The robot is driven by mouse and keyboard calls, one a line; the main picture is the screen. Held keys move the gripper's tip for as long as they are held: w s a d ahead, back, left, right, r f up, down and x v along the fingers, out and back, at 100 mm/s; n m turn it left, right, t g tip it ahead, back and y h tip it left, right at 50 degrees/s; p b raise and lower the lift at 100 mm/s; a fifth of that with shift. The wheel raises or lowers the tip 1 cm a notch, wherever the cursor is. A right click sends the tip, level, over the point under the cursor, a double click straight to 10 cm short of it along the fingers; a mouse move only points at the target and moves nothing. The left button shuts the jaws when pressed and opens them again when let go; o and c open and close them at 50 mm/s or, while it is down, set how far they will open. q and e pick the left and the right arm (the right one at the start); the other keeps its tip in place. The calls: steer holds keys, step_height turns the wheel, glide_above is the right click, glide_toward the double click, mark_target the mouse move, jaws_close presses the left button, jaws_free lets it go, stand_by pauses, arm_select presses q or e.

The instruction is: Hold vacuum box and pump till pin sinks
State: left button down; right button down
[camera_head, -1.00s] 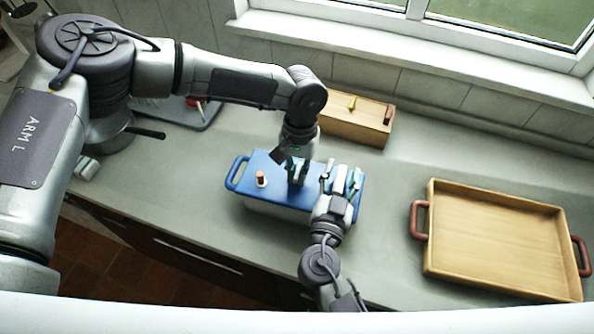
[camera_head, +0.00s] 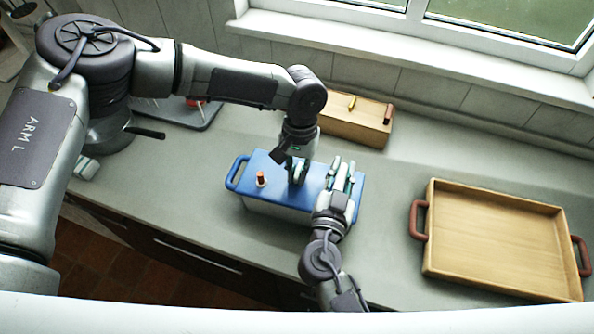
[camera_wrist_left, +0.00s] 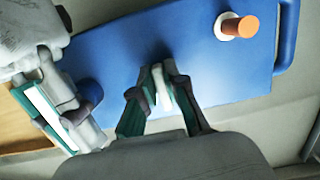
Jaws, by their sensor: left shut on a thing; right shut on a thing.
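The vacuum box (camera_head: 285,212) has pale walls and a blue lid (camera_head: 318,178), and stands on the counter. The orange pin (camera_head: 260,178) stands up from a white ring near the lid's left end. It also shows in the left wrist view (camera_wrist_left: 243,26). My left gripper (camera_head: 298,172) is over the lid's middle, shut on a small pale part between its fingertips (camera_wrist_left: 164,84). My right gripper (camera_head: 343,174) is at the lid's right end, shut on a dark blue round knob (camera_wrist_left: 88,92), which its fingers partly hide.
A wooden tray (camera_head: 430,268) with red-brown handles lies to the right. A wooden box (camera_head: 352,128) with a yellow piece stands behind. A grey board (camera_head: 190,115) lies behind my left arm. Counter between box and tray is clear.

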steer(key=shift+r, duration=2)
steer(key=shift+f, duration=2.45)
steer(key=shift+r, duration=2.45)
steer(key=shift+f, duration=2.45)
